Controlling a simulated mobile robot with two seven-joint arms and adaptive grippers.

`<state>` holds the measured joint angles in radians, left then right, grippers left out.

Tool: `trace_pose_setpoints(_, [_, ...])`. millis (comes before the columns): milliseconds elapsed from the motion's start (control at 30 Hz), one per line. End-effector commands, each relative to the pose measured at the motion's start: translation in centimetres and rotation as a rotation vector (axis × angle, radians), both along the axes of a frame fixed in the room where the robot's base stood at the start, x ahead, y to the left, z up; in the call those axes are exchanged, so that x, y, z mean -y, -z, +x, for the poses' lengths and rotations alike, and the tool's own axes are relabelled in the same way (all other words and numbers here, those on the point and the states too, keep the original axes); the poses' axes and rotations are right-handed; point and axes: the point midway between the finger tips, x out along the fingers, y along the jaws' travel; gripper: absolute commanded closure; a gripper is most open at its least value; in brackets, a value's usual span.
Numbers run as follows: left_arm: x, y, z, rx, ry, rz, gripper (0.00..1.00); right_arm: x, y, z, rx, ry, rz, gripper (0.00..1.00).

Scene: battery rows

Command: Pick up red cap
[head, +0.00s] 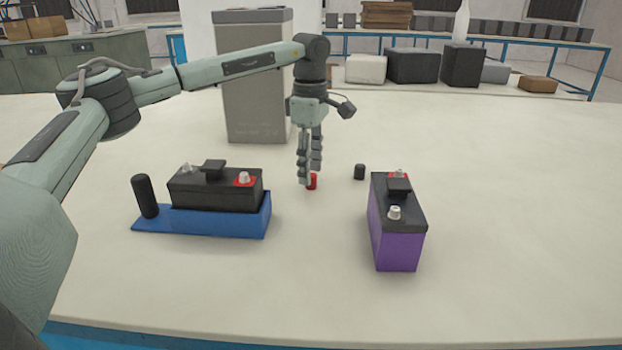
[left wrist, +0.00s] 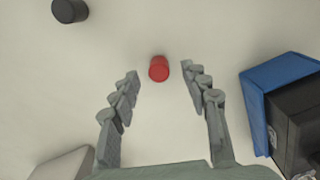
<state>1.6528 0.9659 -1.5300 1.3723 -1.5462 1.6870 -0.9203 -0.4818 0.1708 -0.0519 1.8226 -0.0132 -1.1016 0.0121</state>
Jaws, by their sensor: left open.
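The red cap (head: 312,182) is a small red cylinder on the white table, near the middle of the head view. It also shows in the left wrist view (left wrist: 159,69), standing between the lines of the two fingers and just beyond their tips. My left gripper (head: 309,178) points down at the cap from above. In the left wrist view its fingers (left wrist: 160,80) are spread, with nothing between them but bare table and the cap ahead. In the head view the fingers partly cover the cap. My right gripper is not in view.
A black cap (head: 359,172) stands right of the red one. A black battery in a blue tray (head: 255,222) with a black cylinder (head: 145,196) is at left, a purple battery (head: 397,248) at right. A tall grey box (head: 255,112) stands behind.

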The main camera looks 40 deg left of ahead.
Motion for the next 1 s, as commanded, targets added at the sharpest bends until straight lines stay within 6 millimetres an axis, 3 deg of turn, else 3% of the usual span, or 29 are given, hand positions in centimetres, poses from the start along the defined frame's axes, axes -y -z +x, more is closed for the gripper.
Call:
trace_pose_setpoints(333, [0.0,1.1,0.0,0.001,0.0,-0.001,0.54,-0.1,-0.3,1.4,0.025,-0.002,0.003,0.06])
trace_pose_setpoints(633, [0.0,1.1,0.0,0.001,0.0,-0.001,0.9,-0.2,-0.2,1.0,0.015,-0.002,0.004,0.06])
trace_pose_setpoints(1000, [0.0,0.6,0.1,0.002,0.0,0.0,0.92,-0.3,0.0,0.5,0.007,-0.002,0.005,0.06])
